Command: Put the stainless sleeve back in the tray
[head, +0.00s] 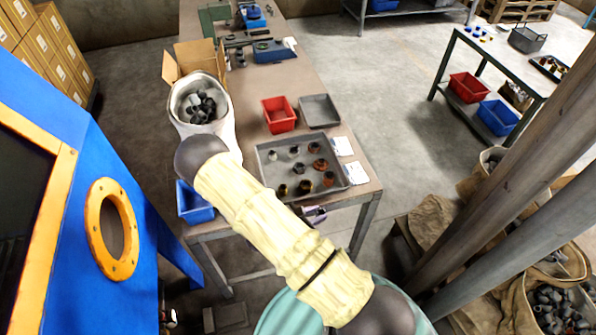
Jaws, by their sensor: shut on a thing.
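The grey metal tray (352,184) lies on the near end of the workbench, with several small dark, brown and pale fittings spread in it. My gripper (314,213) shows only in small part, beyond my pale-covered arm, at the tray's near edge and by the bench's front edge. It is shut on a small shiny piece that looks like the stainless sleeve. The arm hides most of the gripper, and the sleeve's outline and tilt cannot be made out. I cannot tell whether the sleeve touches the tray or the bench.
A red bin (279,115) and an empty grey tray (319,111) stand behind the parts tray. White papers (349,159) lie at its right. A blue machine (75,160) fills the left side.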

